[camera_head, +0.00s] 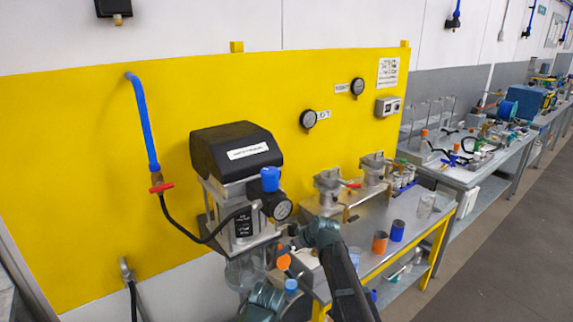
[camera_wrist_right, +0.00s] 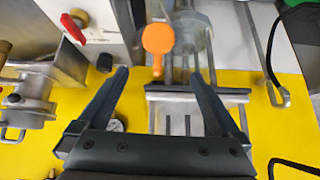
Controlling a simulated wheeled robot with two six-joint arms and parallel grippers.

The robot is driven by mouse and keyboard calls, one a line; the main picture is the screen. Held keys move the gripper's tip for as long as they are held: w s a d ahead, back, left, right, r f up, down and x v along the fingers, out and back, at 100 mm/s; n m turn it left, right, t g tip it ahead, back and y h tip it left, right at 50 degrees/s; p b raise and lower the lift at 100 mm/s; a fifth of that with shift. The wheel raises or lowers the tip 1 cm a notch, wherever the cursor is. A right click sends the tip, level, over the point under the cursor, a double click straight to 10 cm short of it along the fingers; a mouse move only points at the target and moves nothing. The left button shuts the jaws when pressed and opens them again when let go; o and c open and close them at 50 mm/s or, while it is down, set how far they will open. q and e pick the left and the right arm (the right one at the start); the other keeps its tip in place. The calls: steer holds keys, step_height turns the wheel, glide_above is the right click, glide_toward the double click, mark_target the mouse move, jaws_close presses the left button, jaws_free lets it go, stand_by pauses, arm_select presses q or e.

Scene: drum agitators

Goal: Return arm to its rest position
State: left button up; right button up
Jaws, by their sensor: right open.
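My right arm (camera_head: 345,275) reaches up from the bottom of the head view, in front of the agitator bench. In the right wrist view my right gripper (camera_wrist_right: 160,76) is open, its two dark fingers spread wide with nothing held between them. An orange round knob (camera_wrist_right: 157,40) shows beyond the fingertips, apart from them; an orange disc also shows in the head view (camera_head: 284,262). I cannot pick out the right gripper's fingers clearly in the head view. My left gripper is not in view.
A black-topped agitator unit (camera_head: 236,150) with a gauge (camera_head: 282,209) stands against the yellow panel (camera_head: 90,190). An orange cup (camera_head: 380,242) and a blue cup (camera_head: 397,231) stand on the metal bench (camera_head: 432,212). A blue pipe (camera_head: 143,120) hangs at left. The floor (camera_head: 510,210) at right is clear.

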steer(key=s+d+f+m+g+h, duration=0.2)
steer(key=s+d, duration=0.3)
steer(key=s, duration=0.5)
steer(key=s+d+f+m+g+h, duration=0.15)
steer(key=s+d, duration=0.35)
steer(key=s, duration=0.5)
steer(key=s+d+f+m+g+h, duration=0.1)
steer(key=s+d+m+g, duration=0.2)
steer(key=s, duration=0.7)
steer(key=s+a+n+h, duration=0.1)
steer(key=s+a+n, duration=0.2)
steer(key=a, duration=0.6)
steer(key=shift+s+a+n, duration=0.3)
steer(key=shift+s+n, duration=0.05)
steer(key=shift+s, duration=0.75)
